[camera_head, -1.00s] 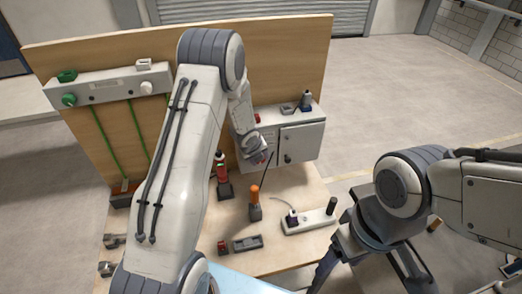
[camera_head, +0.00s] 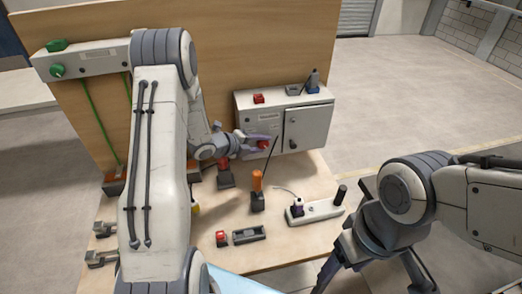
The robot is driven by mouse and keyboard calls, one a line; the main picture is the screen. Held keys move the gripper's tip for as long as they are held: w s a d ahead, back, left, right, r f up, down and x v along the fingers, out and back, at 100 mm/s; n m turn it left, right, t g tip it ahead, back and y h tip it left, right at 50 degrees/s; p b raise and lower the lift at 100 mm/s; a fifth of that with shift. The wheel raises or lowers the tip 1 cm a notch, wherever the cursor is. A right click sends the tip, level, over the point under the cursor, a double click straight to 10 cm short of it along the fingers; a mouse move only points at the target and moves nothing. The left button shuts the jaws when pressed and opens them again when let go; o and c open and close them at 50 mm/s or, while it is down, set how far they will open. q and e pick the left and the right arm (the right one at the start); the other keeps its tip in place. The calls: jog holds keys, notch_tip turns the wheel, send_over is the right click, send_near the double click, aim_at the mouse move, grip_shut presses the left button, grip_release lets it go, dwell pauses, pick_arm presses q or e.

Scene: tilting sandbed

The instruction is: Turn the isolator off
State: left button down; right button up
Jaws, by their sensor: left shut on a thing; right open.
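A light grey cabinet (camera_head: 309,126) stands against the wooden back board, with a door on its right half. A red knob (camera_head: 263,144), which looks like the isolator handle, is on the left half of its front. My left gripper (camera_head: 259,144) reaches it from the left, its fingers closed around the knob and partly hiding it. The knob's exact angle is too small to tell. My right gripper (camera_head: 372,272) is open and empty at the lower right, clear of the bench and apart from the cabinet.
A red block (camera_head: 259,98) and other small devices sit on the cabinet's top. An orange-handled tool (camera_head: 257,181) stands upright before the cabinet, with a thin dark rod rising near it. A white socket strip (camera_head: 322,210) lies to its right. A green-knobbed panel (camera_head: 88,63) is at left.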

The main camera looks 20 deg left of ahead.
pick_arm(q)
jog(key=shift+a, duration=0.15)
dwell(0.3)
jog(key=shift+c, duration=1.5)
grip_release()
jog(key=shift+s+a+r+b, duration=0.1)
jog(key=shift+s+a+b, duration=0.05)
jog(key=shift+s+b, duration=0.15)
jog(key=b+v, duration=0.2)
jog(key=v, duration=0.7)
jog(key=shift+s+a+r, duration=0.2)
jog(key=shift+s, duration=0.05)
jog(key=shift+d, duration=0.1)
